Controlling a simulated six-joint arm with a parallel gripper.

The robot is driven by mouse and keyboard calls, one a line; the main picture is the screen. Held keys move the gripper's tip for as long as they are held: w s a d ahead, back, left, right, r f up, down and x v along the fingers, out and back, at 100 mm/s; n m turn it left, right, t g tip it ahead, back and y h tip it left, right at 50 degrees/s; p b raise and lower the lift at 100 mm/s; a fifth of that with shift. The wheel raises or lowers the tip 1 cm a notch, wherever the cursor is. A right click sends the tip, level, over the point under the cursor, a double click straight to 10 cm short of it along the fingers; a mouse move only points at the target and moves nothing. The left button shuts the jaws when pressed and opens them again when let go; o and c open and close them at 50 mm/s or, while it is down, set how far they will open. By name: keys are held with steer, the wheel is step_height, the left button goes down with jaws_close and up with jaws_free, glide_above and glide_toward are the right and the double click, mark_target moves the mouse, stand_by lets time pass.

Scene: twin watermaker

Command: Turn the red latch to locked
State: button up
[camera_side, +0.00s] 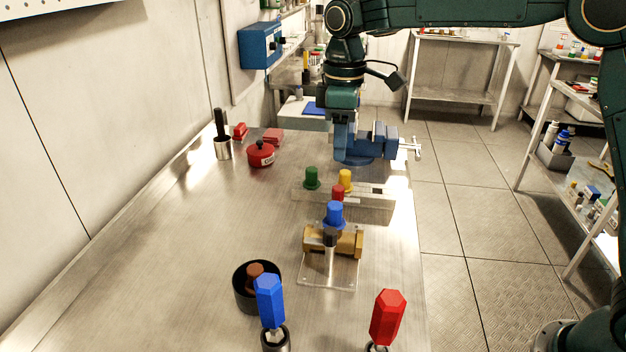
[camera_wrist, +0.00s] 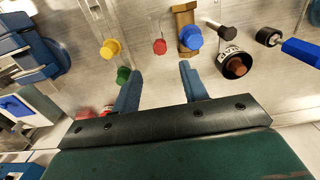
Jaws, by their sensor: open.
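No part is clearly readable as a latch. The red candidates in the side view are a small red knob (camera_side: 338,192) on a pale plate, a red hexagonal handle (camera_side: 388,317) at the front right, and a round red lidded pot (camera_side: 260,154) farther back. The red knob also shows in the wrist view (camera_wrist: 159,46), just beyond the fingertips. My gripper (camera_wrist: 160,68) is open with nothing between its blue-grey fingers. In the side view it hangs by the blue vise, where its fingers are hard to make out. The red hexagonal handle is outside the wrist view.
A blue knob (camera_side: 335,214) stands over a brass valve (camera_side: 350,243). A black cup (camera_side: 240,287) and blue hexagonal handle (camera_side: 269,302) are in front. The blue vise (camera_side: 384,142) is behind.

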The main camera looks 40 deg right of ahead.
mark_target(339, 188)
step_height(339, 188, down, 10)
steer(key=shift+r, duration=0.25)
stand_by(0.4)
jaws_close()
